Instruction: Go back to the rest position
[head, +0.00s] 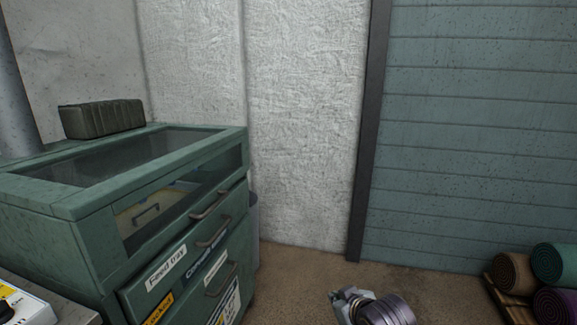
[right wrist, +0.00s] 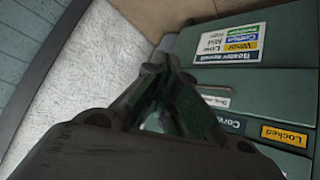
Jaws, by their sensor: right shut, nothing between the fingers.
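My right gripper (head: 347,298) shows at the bottom of the head view, right of the green cabinet (head: 68,250) and above the brown floor. It also shows in the right wrist view (right wrist: 168,72), where its dark fingers are shut with nothing between them. The cabinet front, with its labels, lies beyond the fingers there; I see no contact. My left gripper is not in view.
A dark ribbed block (head: 102,119) sits on the cabinet top. Rolled rugs (head: 515,272) lie on a wooden rack at the far right. A white box with a yellow part (head: 24,305) is at lower left. Open floor (head: 300,275) lies between cabinet and rack.

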